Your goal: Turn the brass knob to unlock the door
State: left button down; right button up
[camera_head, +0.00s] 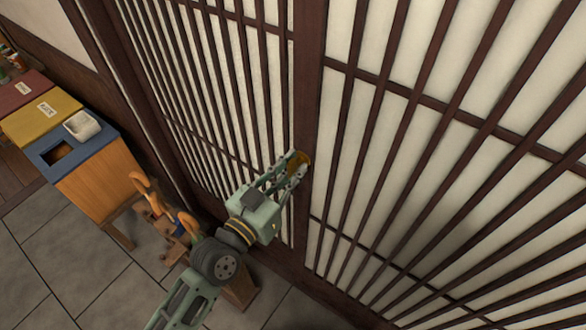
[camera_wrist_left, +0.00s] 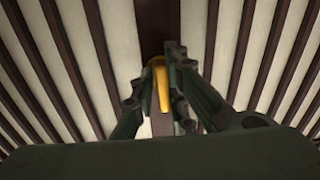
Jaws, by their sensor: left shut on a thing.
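The brass knob (camera_head: 304,160) is on the dark vertical post of the slatted sliding door (camera_head: 311,60). My left gripper (camera_head: 297,168) reaches up from the lower left and is shut on the knob. In the left wrist view the knob (camera_wrist_left: 161,86) shows as a yellow curved piece between the two fingers of the left gripper (camera_wrist_left: 165,95). The fingers hide part of the knob. The door panels on both sides of the post look closed. My right gripper is in neither view.
Left of the door stand a wooden bin with a blue top (camera_head: 115,175), a yellow-topped bin (camera_head: 42,117) and a red-topped bin (camera_head: 22,92). A white container (camera_head: 82,126) sits on the blue top. A wooden rack with orange-handled things (camera_head: 150,195) stands behind my left arm. Grey floor tiles are clear at lower left.

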pick_arm(q)
jog(key=n+p, duration=0.1)
jog(key=n, duration=0.2)
jog(key=shift+r+n, duration=0.1)
jog(key=shift+n, duration=0.3)
jog(key=n+p, duration=0.1)
jog(key=n, duration=0.4)
jog(key=shift+p, duration=0.3)
jog(key=n, duration=0.5)
jog(key=shift+s+n+p, duration=0.1)
jog(key=shift+n+p, duration=0.2)
jog(key=shift+f+n, duration=0.2)
jog(key=shift+n, duration=1)
jog(key=shift+d, duration=0.1)
jog(key=shift+s+f+n, duration=0.1)
jog(key=shift+n, duration=0.3)
jog(key=c, duration=1.8)
grip_release()
jog(key=shift+r, duration=0.2)
